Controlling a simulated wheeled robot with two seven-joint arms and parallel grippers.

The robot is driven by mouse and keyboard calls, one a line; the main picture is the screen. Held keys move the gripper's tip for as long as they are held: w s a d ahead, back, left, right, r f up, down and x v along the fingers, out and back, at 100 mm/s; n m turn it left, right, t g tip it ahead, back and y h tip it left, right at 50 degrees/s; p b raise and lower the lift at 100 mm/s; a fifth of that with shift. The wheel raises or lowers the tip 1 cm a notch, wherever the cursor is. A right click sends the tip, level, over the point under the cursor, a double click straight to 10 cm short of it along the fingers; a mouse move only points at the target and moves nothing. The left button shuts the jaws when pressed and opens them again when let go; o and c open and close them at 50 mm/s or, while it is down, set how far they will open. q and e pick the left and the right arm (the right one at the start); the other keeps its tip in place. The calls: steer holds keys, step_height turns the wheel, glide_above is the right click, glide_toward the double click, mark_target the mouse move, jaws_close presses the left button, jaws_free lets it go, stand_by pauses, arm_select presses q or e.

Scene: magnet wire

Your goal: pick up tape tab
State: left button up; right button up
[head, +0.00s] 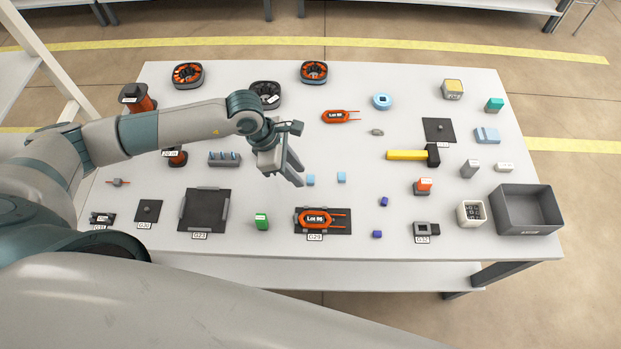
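Two small light-blue squares, which look like the tape tabs, lie on the white table near its middle. One tape tab (310,180) is just right of my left gripper's fingertips, and the other tape tab (341,177) lies a little further right. My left gripper (299,177) reaches in from the left and points down and to the right, beside the nearer tab. Its fingers look apart, with nothing seen between them. Whether the fingertips touch the table cannot be told. My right gripper is not in view.
A green block (261,221) and an orange coil on a black mat (343,229) lie in front. A yellow-handled hammer (407,155) lies to the right, and a grey bin (526,211) stands at the right edge. A blue-pegged rack (224,159) sits under my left forearm.

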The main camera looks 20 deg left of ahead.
arm_select(q)
steer(key=shift+w+d+f+p, duration=0.15)
steer(key=shift+d+f+p, duration=0.05)
steer(key=shift+f+p, duration=0.1)
steer(key=p+x, duration=0.1)
steer(key=x, duration=0.2)
steer(key=shift+w+r, duration=0.1)
steer(key=shift+w, duration=0.05)
steer(key=shift+d+f, duration=0.1)
steer(key=shift+f, duration=0.25)
jaws_close()
